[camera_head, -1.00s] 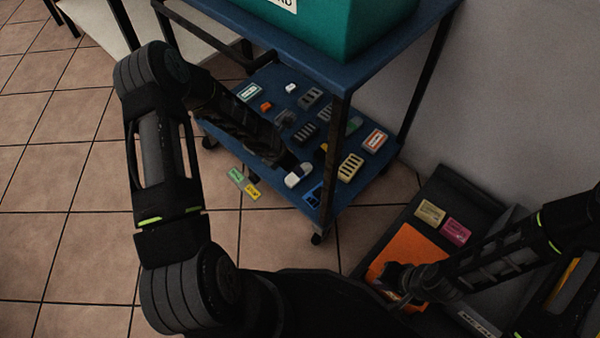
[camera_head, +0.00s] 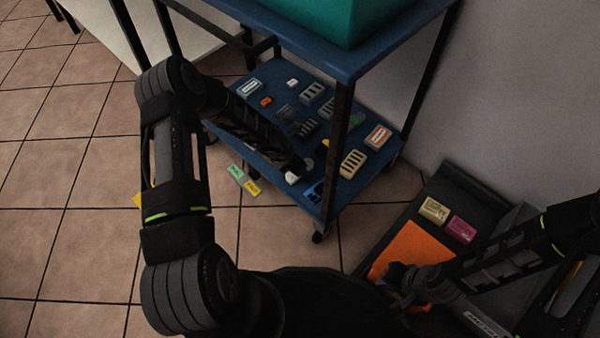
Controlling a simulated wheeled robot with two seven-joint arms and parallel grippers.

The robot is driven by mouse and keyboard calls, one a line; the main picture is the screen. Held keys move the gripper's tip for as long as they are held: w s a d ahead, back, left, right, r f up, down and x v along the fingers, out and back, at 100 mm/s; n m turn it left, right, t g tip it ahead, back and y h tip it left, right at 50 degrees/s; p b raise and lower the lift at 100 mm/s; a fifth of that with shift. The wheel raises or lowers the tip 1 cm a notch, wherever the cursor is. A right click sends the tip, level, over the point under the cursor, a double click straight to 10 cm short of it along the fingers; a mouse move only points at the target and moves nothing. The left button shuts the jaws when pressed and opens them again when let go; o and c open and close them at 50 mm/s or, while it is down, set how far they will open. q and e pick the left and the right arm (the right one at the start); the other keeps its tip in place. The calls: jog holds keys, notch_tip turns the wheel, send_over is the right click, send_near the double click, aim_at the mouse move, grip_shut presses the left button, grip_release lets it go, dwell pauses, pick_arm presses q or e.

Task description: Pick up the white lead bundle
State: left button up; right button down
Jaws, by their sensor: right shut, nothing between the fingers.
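A small white piece (camera_head: 291,177) shows on the lower shelf of the blue cart, at the end of my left arm; I cannot tell whether it is the white lead bundle. My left gripper (camera_head: 297,168) is over or beside it. Its fingers are dark and hidden by the arm, so touch or grip cannot be made out. Another small white item (camera_head: 292,83) lies at the back of the shelf. My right gripper (camera_head: 398,283) is shut and empty over an orange sheet (camera_head: 413,247) at the lower right.
The blue cart (camera_head: 345,70) has a teal box (camera_head: 330,18) on top, and its upper shelf and posts overhang the lower shelf. Several small packs surround the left gripper, including a cream one (camera_head: 353,164). Green and yellow cards (camera_head: 244,181) lie on the floor by the cart.

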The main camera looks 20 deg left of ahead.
pick_arm(q)
jog(key=shift+w+f, duration=0.15)
jog(key=shift+f, duration=0.15)
dwell(0.4)
jog(key=shift+r, duration=0.1)
grip_shut()
dwell(0.4)
